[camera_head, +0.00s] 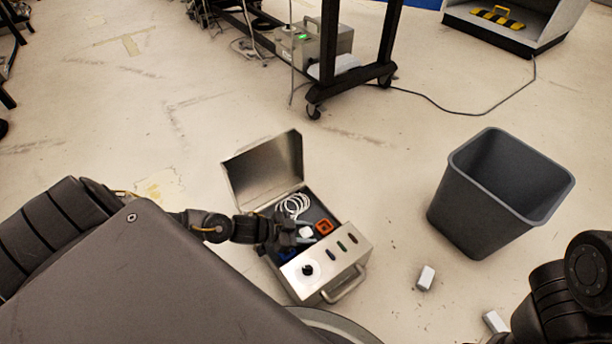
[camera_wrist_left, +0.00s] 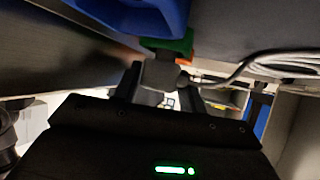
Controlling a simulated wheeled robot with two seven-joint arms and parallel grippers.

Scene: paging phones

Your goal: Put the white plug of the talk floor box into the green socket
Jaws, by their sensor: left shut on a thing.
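The talk floor box (camera_head: 345,255) is an open metal case on the floor with its lid tilted back. My left gripper (camera_head: 290,238) is inside its tray. In the wrist view the gripper (camera_wrist_left: 162,82) is shut on a plug (camera_wrist_left: 160,73), which looks grey in shadow and has a cable leaving to the right. In the head view the white plug (camera_head: 305,232) shows at the fingertips. The green socket (camera_wrist_left: 172,46) is just beyond the plug, partly hidden; I cannot tell whether they touch.
A blue socket (camera_wrist_left: 145,12) is close by in the wrist view, and an orange socket (camera_head: 323,227) shows in the tray. A white coiled cable (camera_head: 293,205) lies behind. A grey bin (camera_head: 480,210) and small white blocks (camera_head: 426,278) stand right. A wheeled rack (camera_head: 330,75) is behind.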

